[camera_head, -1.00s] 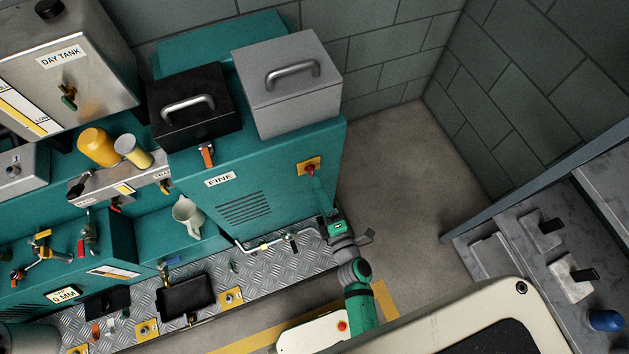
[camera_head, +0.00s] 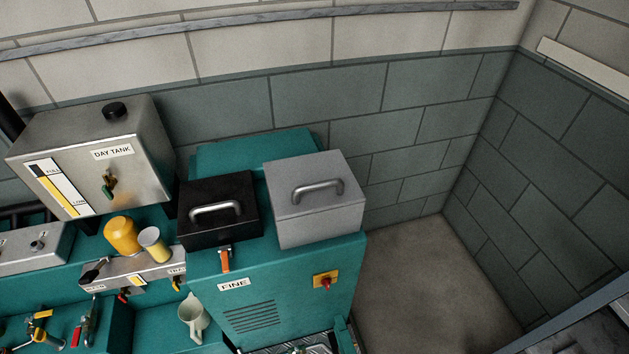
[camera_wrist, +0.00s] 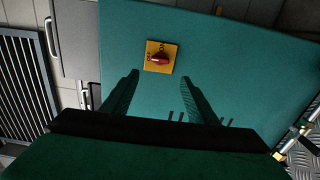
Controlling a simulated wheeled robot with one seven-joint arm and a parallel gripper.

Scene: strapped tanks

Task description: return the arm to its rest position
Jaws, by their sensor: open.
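My gripper (camera_wrist: 162,80) shows in the wrist view with its two dark green fingers apart and nothing between them. It faces the teal FINE cabinet (camera_wrist: 240,70), whose red knob (camera_wrist: 160,58) on a yellow plate lies just beyond the fingertips in the picture. I cannot tell the exact gap, but no touch shows. In the head view the same cabinet (camera_head: 285,270) stands at the lower middle, with the red knob (camera_head: 326,283) on its front right. The gripper is out of the head view.
A black box (camera_head: 222,232) and a grey box (camera_head: 318,215) with handles sit on the cabinet. The steel DAY TANK (camera_head: 90,160), a yellow jar (camera_head: 122,235) and a pale jug (camera_head: 193,317) are to the left. Open floor (camera_head: 425,275) lies right of the cabinet.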

